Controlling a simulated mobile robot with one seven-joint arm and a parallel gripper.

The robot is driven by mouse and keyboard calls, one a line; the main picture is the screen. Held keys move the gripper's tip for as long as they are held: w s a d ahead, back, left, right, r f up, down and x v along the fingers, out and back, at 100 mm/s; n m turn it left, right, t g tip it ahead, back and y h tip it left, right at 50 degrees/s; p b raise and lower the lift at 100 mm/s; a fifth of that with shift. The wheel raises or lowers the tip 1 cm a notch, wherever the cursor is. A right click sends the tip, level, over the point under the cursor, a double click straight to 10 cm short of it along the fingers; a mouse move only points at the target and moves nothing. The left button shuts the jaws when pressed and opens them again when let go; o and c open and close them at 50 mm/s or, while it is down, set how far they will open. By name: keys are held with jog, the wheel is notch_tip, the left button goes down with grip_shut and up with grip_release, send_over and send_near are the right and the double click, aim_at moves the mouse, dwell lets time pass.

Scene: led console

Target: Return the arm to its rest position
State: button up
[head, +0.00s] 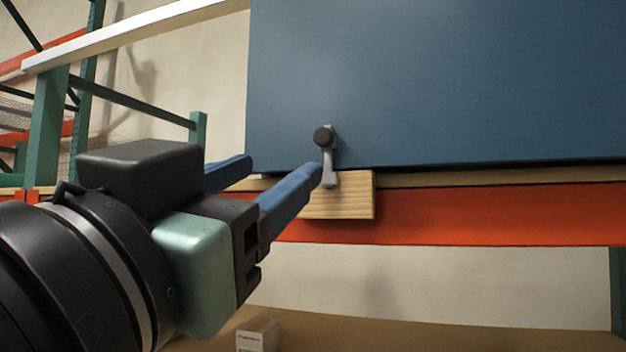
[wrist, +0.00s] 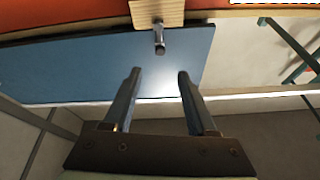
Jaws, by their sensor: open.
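My gripper (head: 276,180) has blue fingers spread apart with nothing between them. In the head view it reaches in from the lower left. Its near fingertip overlaps a small grey lever with a black knob (head: 324,138) at the lower left of a blue panel (head: 430,80); I cannot tell whether they touch. In the wrist view my gripper (wrist: 158,75) is open, and the lever (wrist: 159,38) stands beyond the fingertips with a visible gap. The blue panel (wrist: 70,75) lies behind the fingers there.
A wooden block (head: 350,196) sits under the lever, against an orange shelf beam (head: 450,212). Green rack posts (head: 48,125) stand at the left. A small box (head: 257,335) is low down below the beam. Open space lies left of the panel.

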jog(key=s+d+f+n+t+y+b, duration=0.1)
jog(key=d+f+n+t+y+b, duration=0.1)
jog(key=f, duration=0.3)
jog(key=s+d+f+n+t+y+b, duration=0.2)
jog(key=f+n+t+y+b, duration=0.1)
jog(key=f+t+y+b, duration=0.1)
jog(key=shift+f+n+y+b, duration=0.3)
jog(key=shift+f+y+b, duration=0.25)
jog(key=shift+f, duration=0.3)
jog(key=shift+d, duration=0.1)
